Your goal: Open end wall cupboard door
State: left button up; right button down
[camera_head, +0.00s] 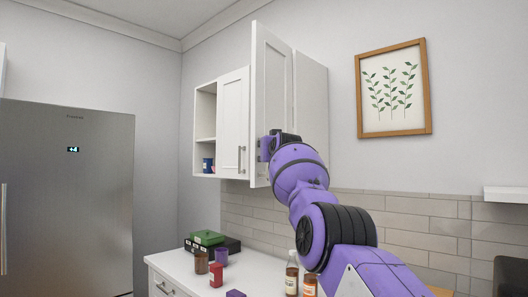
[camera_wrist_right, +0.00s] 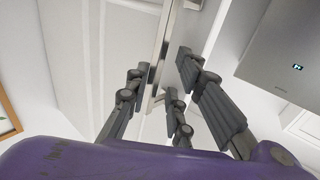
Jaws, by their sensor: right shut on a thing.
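The white end wall cupboard door (camera_head: 271,85) stands swung out from the white wall cupboard in the head view. My right gripper (camera_head: 266,147) is at the lower part of this door, with its purple arm reaching up from below. In the right wrist view the door panel (camera_wrist_right: 95,45) fills the upper left, and a metal bar handle (camera_wrist_right: 163,38) runs down between the fingers. The right gripper (camera_wrist_right: 163,78) is shut on the handle. In the head view the handle is hidden by the gripper. My left gripper is not in view.
A second cupboard door (camera_head: 233,122) with its own handle is shut, beside an open shelf holding a blue cup (camera_head: 207,165). The counter (camera_head: 185,268) below bears boxes, cups and bottles (camera_head: 292,272). A tall fridge (camera_head: 65,190) stands left; a framed picture (camera_head: 428,90) hangs right.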

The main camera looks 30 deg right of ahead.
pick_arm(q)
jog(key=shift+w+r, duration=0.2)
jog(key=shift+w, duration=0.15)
pick_arm(e)
jog(key=shift+s+d+r, duration=0.35)
jog(key=shift+d+r, duration=0.3)
jog(key=shift+r, duration=0.05)
jog(key=c, duration=1.9)
grip_release()
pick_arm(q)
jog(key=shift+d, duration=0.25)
pick_arm(e)
jog(key=shift+o, duration=0.2)
jog(key=shift+d+f, duration=0.15)
jog(key=shift+d, duration=0.2)
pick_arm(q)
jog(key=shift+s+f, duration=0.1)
pick_arm(e)
jog(key=shift+a, duration=0.1)
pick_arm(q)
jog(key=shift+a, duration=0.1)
pick_arm(e)
jog(key=shift+f, duration=0.1)
jog(key=a+v, duration=0.1)
jog(key=v, duration=1.1)
jog(key=shift+w+f, duration=0.2)
